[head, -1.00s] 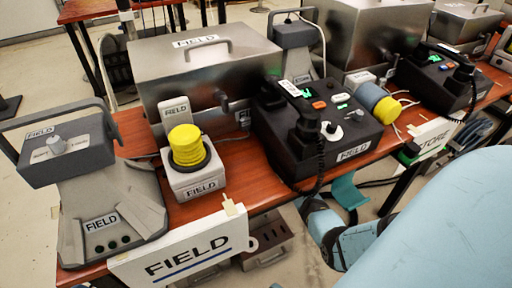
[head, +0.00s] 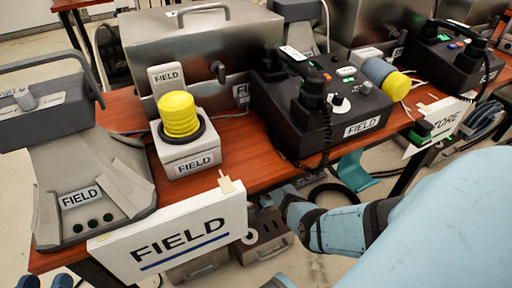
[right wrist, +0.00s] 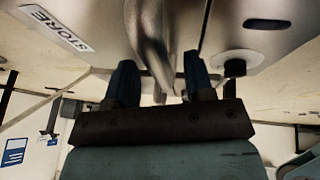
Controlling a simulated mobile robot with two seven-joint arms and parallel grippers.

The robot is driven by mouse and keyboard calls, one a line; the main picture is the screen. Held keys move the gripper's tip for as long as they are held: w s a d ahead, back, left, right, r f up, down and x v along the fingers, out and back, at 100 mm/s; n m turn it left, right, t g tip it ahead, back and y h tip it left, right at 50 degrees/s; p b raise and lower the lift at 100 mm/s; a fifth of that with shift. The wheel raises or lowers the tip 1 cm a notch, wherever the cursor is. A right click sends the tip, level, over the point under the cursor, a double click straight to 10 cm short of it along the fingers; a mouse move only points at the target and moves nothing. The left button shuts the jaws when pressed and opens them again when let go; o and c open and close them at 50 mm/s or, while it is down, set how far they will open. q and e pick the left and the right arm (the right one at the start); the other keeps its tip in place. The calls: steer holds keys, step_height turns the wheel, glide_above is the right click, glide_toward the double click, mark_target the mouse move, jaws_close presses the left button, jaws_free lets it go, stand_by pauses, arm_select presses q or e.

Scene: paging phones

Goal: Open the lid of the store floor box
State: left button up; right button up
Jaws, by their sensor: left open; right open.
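In the right wrist view, a metal surface carries a STORE label (right wrist: 57,28), consistent with the store floor box (right wrist: 265,50). A shiny metal handle (right wrist: 150,45) runs between the two dark blue fingers of my right gripper (right wrist: 158,72). The gripper is open around it; whether a finger touches it I cannot tell. The lid's edge is not clear from this close. I cannot make out the store floor box in the head view. Dark blue fingertips of my left gripper (head: 42,282) show at the bottom left of the head view, apart and empty.
A wooden table (head: 255,160) holds several grey and black FIELD and STORE devices and steel cases. A FIELD sign (head: 185,238) and a STORE sign (head: 437,122) hang at its front edge. A metal box (head: 265,240) is under the table. A dark knob (right wrist: 235,66) lies beside the handle.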

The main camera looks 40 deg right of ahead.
jaws_close()
arm_select(q)
steer(key=shift+r, duration=0.1)
arm_select(e)
steer(key=shift+r, duration=0.1)
